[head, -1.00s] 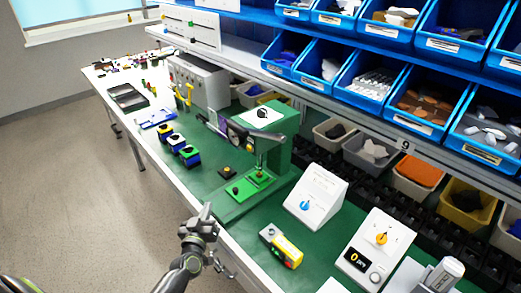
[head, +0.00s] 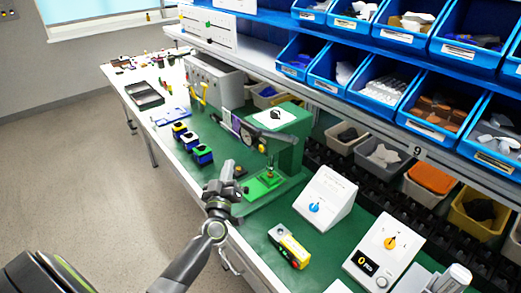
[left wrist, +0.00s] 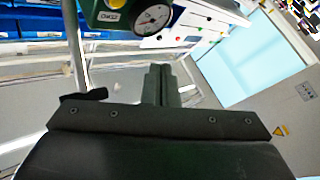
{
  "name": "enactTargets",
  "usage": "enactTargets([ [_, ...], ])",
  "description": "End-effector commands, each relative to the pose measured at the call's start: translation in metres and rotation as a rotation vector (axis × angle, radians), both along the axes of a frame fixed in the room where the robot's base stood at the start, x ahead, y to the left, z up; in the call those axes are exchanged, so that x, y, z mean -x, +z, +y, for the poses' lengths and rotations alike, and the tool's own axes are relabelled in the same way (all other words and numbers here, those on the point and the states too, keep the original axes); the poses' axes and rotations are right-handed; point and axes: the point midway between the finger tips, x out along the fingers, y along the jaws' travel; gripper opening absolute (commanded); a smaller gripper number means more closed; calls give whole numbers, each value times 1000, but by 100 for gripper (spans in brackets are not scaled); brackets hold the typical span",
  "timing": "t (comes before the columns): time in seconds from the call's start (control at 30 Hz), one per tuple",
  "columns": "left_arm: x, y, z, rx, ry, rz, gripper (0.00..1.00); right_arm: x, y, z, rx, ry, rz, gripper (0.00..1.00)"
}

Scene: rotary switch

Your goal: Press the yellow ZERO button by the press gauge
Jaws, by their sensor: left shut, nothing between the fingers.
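The green press (head: 290,150) stands on the green bench top, with a white plate and black knob on its top. My left gripper (head: 227,168) is shut and empty, over the bench's front edge, just left of the press base. In the left wrist view, the shut fingers (left wrist: 160,85) point toward a round white gauge dial (left wrist: 152,18) on a green housing, with a small ZERO-like label (left wrist: 113,18). My right gripper is out of view.
A yellow-and-grey box (head: 289,246), a white sloped box with a blue knob (head: 325,197) and a white box with an orange knob (head: 383,252) stand to the right. Blue bins (head: 430,110) hang above.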

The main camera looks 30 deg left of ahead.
Motion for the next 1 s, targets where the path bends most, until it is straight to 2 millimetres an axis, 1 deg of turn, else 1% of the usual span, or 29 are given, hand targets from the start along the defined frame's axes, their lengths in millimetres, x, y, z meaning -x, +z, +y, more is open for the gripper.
enactTargets([
  [0.17,-18,-1,-8,3,0,-3,0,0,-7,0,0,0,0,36],
  [0.43,-54,-1,-23,3,-2,-3,0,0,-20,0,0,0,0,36],
  [0.6,-70,0,-29,1,0,0,0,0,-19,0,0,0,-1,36],
  [0.77,-77,0,-32,2,-1,-1,0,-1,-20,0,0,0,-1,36],
  [1.0,-78,0,-33,1,-1,1,0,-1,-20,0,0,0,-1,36],
])
